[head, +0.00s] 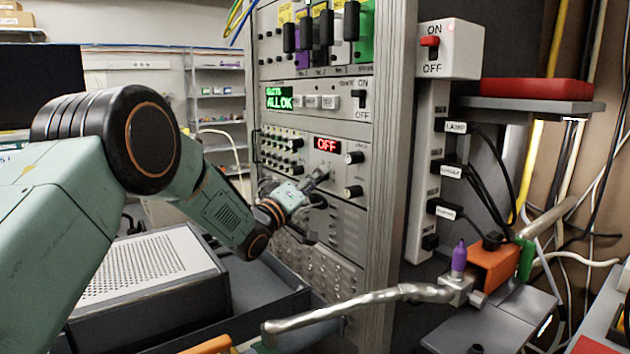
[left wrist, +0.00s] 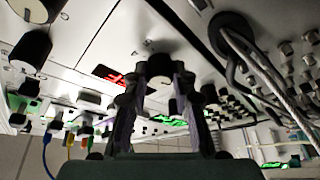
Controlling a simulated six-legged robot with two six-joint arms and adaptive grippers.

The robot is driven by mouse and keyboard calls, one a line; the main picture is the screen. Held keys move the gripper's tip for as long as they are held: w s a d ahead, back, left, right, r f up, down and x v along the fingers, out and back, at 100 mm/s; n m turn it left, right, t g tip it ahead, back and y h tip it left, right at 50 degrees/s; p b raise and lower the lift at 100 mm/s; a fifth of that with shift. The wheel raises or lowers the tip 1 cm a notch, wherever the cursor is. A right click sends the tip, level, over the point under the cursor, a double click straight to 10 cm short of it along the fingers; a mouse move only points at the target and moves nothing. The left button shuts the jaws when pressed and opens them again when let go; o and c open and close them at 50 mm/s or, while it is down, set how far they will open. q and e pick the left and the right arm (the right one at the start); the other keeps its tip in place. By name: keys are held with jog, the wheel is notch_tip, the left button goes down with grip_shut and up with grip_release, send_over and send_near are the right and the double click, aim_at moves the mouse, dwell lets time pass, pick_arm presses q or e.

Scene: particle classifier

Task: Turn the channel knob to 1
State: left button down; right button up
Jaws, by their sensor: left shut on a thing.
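My left gripper (head: 319,180) reaches the front panel of the instrument rack just below the red "OFF" display (head: 327,145). In the left wrist view, its two fingers (left wrist: 158,82) are closed around a dark round knob (left wrist: 159,66), one finger on each side. The fingers mostly hide this knob in the head view. I cannot read its label or setting, so I cannot tell for certain that it is the channel knob. Two black knobs, an upper one (head: 354,157) and a lower one (head: 353,191), sit to its right. My right gripper is not in view.
A green "ALL OK" display (head: 280,99) and small knobs (head: 282,142) are close by on the rack. A red ON/OFF switch (head: 430,47) is to the right. A metal pipe arm (head: 365,298) crosses the front. Thick cables (left wrist: 255,70) show near the gripper.

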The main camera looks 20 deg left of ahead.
aim_at(326, 126)
pick_arm(q)
jog(key=shift+w+a+m+g+h+b, duration=0.15)
jog(key=shift+m+h+b, duration=0.25)
jog(key=shift+m+h, duration=1)
jog(key=shift+s+m+g+h+b, duration=0.15)
jog(key=shift+m+h+b, duration=0.25)
jog(key=shift+m, duration=1.95)
jog(key=shift+w+a+m+g+h+b, duration=0.15)
jog(key=shift+m+h+b, duration=0.25)
jog(key=shift+m+h, duration=1)
jog(key=shift+m+y, duration=0.5)
jog(key=shift+m, duration=0.25)
jog(key=c, duration=1.1)
grip_release()
jog(key=shift+d+g, duration=0.1)
jog(key=shift+g, duration=0.15)
notch_tip(326, 126, up, 10)
jog(key=shift+f, duration=0.1)
